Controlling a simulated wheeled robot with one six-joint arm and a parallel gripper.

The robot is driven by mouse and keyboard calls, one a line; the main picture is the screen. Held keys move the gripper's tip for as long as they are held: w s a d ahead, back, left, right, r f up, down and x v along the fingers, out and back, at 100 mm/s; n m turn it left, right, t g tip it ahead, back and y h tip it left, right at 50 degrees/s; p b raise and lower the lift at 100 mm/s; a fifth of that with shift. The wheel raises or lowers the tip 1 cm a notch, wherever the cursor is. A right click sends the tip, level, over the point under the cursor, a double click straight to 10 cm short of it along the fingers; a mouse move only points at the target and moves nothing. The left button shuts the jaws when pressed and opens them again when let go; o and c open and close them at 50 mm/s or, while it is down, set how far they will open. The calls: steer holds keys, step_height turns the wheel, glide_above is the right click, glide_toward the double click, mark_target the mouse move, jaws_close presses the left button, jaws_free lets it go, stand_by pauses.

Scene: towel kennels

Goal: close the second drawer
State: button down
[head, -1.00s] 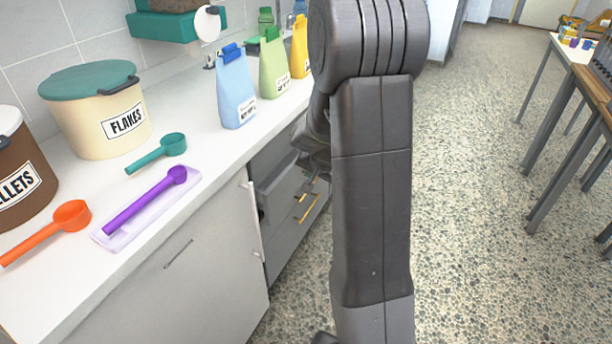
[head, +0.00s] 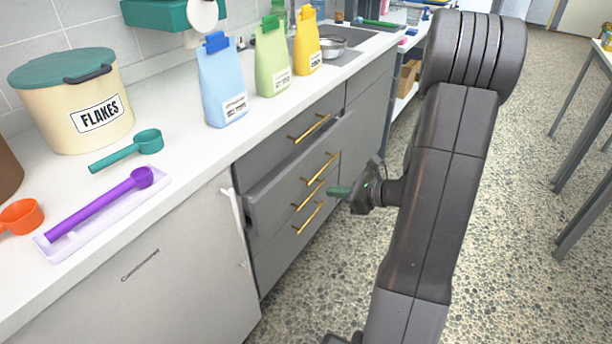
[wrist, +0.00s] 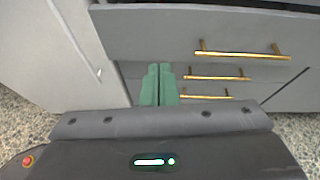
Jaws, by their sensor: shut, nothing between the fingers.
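The second drawer (head: 283,185) is grey and sticks out from its cabinet, with a gold bar handle (head: 320,168) on its front. In the wrist view the second drawer's front (wrist: 150,35) fills the upper part, its handle (wrist: 242,54) to the right of my fingers. My gripper (head: 338,191) has green fingers, shut together and empty, in front of the drawers. In the wrist view the fingertips (wrist: 158,68) point at the drawer's lower edge, left of the handles. I cannot tell whether they touch it.
The top drawer (head: 290,135) and the lower drawers (head: 285,240) look shut. A pale cabinet door (head: 160,270) stands to the left. The counter above holds a flakes tub (head: 85,110), scoops and several bags. Speckled floor (head: 500,220) is clear to the right of my arm.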

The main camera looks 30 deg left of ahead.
mark_target(288, 174)
steer(key=shift+m+t+y, duration=0.3)
steer(key=shift+m+y, duration=0.3)
steer(key=x, duration=0.4)
steer(key=w+r+b+x, duration=0.1)
steer(key=x, duration=0.3)
steer(key=b+x, duration=0.1)
steer(key=x, duration=0.3)
steer(key=shift+w+a+r, duration=0.25)
steer(key=shift+a, duration=0.6)
steer(key=shift+w+a, duration=0.15)
steer(key=shift+a, duration=1.2)
steer(key=shift+d, duration=0.6)
steer(key=p+v, duration=0.1)
steer(key=v, duration=1.1)
steer(key=shift+d+f, duration=0.25)
steer(key=shift+d, duration=0.25)
